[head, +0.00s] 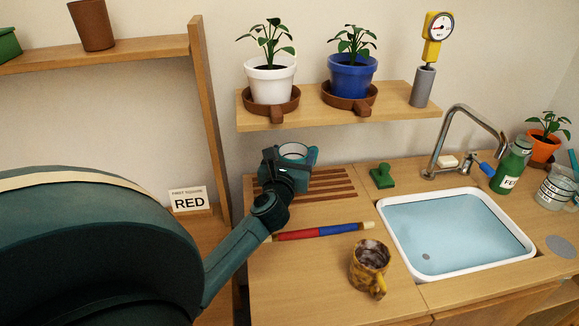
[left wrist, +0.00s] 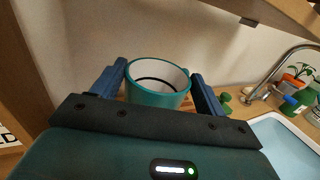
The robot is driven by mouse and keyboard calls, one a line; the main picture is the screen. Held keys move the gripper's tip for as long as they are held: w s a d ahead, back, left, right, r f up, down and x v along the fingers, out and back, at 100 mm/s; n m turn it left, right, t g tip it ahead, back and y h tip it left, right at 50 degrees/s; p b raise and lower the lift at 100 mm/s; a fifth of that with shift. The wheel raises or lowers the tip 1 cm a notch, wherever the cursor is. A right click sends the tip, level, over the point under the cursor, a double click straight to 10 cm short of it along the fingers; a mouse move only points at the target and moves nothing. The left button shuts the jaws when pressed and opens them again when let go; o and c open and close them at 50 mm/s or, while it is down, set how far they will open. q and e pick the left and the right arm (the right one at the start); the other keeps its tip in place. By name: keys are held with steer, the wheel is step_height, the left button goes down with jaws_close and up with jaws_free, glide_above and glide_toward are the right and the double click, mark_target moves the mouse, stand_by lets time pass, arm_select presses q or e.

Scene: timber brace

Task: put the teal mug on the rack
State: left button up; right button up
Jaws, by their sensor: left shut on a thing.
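The teal mug (head: 294,151) is upright in my left gripper (head: 289,160), with its white inside showing. In the left wrist view the mug (left wrist: 158,98) sits between the two blue fingers, which are shut on it. The rack (head: 332,184), a set of dark brown slats on the counter, lies under and to the right of the mug. My gripper hides the rack's left part, and I cannot tell whether the mug touches the slats. My right gripper is not in view.
A wall shelf (head: 390,108) with two potted plants hangs above the rack. A red and blue rod (head: 318,232) and a brown patterned mug (head: 370,264) are in front. A green stamp-like thing (head: 382,177) and the sink (head: 455,235) are to the right. A wooden upright (head: 208,120) stands left.

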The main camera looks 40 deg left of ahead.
mark_target(290, 151)
arm_select(q)
steer(key=w+a, duration=0.2)
steer(key=a, duration=0.1)
steer(key=shift+w+a+r, duration=0.1)
steer(key=shift+w, duration=0.2)
steer(key=shift+w+f+b, duration=0.1)
steer(key=shift+f+b, duration=0.3)
steer(key=shift+f, duration=0.85)
step_height(290, 151, down, 4)
steer(key=shift+f+b, duration=0.1)
steer(key=shift+b, duration=1.15)
steer(key=shift+a+f, duration=0.15)
steer(key=shift+f, duration=0.1)
steer(key=shift+w, duration=0.1)
steer(key=shift+f, duration=0.15)
steer(key=o, duration=1.3)
steer(key=shift+c, duration=0.2)
steer(key=o, duration=0.3)
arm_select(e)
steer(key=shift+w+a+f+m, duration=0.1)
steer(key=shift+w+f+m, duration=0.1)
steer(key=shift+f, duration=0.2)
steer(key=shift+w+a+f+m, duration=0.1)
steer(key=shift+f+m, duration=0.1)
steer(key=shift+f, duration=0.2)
